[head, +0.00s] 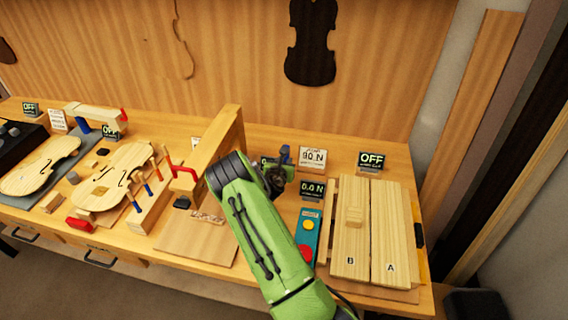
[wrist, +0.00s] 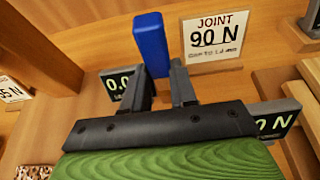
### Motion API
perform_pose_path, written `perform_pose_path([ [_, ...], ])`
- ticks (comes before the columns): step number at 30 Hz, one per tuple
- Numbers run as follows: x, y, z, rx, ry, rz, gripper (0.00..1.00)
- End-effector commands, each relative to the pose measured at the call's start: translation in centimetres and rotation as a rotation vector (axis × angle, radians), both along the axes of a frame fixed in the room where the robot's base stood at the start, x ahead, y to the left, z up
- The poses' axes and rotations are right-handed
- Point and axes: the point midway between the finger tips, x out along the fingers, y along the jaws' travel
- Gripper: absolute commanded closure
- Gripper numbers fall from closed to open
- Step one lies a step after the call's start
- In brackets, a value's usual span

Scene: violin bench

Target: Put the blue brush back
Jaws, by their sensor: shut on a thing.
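The blue brush (wrist: 151,44) shows as a plain blue block-shaped handle standing up at my gripper (wrist: 162,85) in the wrist view. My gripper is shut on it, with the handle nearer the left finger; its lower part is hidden. In the head view my gripper (head: 278,178) is over the bench right of the tall wooden beam, partly hidden by my green arm. A bit of the blue brush (head: 285,151) shows there. A wooden rack (head: 152,212) left of the beam holds upright tools with red and blue handles.
The tall wooden beam (head: 222,135) with a red clamp (head: 180,172) stands between my gripper and the rack. A "JOINT 90 N" sign (head: 312,157) and a 0.0 N display (head: 312,189) are close by. Boards A and B (head: 388,230) lie at right.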

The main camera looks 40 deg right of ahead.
Motion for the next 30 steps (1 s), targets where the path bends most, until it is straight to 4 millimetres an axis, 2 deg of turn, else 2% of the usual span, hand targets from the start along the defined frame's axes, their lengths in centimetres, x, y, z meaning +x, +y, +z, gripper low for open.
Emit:
perform_pose_path([
  [1,0.0,0.0,-0.2,-0.001,0.001,0.000,1.00],
  [2,0.0,0.0,-0.2,0.000,0.000,0.000,0.70],
  [6,0.0,0.0,-0.1,0.000,0.000,0.000,0.49],
  [17,-0.3,0.5,0.3,0.001,0.002,0.001,0.48],
  [30,-6.0,8.0,4.0,0.001,0.002,0.003,0.48],
])
